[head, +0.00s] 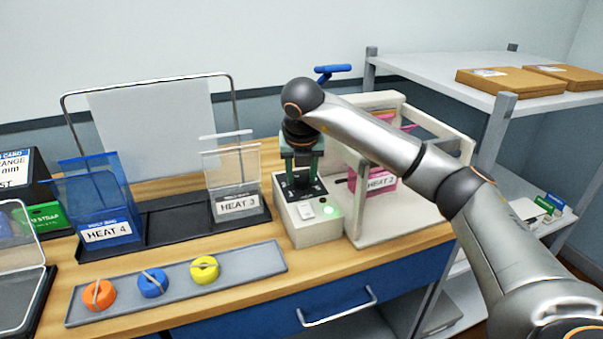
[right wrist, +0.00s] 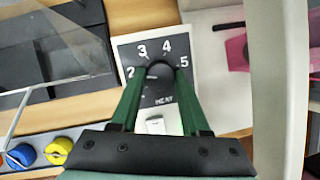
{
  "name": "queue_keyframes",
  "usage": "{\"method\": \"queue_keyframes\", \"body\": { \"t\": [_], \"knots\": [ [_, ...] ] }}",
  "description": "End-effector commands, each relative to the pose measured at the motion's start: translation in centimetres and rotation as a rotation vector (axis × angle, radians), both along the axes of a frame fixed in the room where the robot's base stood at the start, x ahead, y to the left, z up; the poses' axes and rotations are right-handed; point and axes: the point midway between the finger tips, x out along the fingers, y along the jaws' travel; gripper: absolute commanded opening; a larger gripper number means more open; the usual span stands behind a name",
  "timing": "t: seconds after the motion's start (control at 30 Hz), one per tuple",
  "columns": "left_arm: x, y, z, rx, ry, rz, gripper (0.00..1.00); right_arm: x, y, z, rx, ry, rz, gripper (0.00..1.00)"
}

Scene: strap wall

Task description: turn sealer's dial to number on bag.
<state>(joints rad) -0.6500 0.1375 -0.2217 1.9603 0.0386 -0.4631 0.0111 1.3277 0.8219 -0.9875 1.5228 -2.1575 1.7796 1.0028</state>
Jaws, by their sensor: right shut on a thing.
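The sealer (head: 312,226) is a pale box with a dark dial plate, a white switch and a lit green lamp. My right gripper (head: 301,168) reaches down over it and is shut on the black dial (right wrist: 160,70). The right wrist view shows 2, 3, 4 and 5 around the dial above the word HEAT; I cannot tell where its pointer stands. A pink bag (head: 377,184) labelled HEAT 2 stands in the cream frame beside the dial. A blue bag (head: 96,200) labelled HEAT 4 and a clear bag (head: 230,170) labelled HEAT 3 stand in a black rack. My left gripper is out of view.
A grey tray (head: 240,262) at the front holds an orange (head: 99,294), a blue (head: 152,282) and a yellow knob-like piece (head: 204,269). The cream frame (head: 425,222) stands close to the right of the gripper. A grey shelf (head: 440,72) with cardboard boxes is behind right.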

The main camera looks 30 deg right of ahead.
Motion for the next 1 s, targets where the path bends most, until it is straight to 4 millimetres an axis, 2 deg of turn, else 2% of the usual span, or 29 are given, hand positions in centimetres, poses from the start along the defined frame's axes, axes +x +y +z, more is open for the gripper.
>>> {"method": "queue_keyframes", "body": {
  "t": [0.47,0.5,0.73,1.0],
  "knots": [
    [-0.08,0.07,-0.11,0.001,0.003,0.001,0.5,0.03,-0.07,0.11,0.001,-0.002,-0.015,0.0],
    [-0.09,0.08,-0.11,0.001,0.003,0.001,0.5,0.03,-0.08,0.11,0.001,-0.002,-0.015,0.49],
    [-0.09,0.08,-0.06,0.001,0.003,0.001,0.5,0.02,-0.05,0.06,0.001,-0.001,-0.014,0.75],
    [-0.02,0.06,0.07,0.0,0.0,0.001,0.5,-0.02,0.01,0.12,0.002,-0.001,-0.013,0.75]
  ]
}}
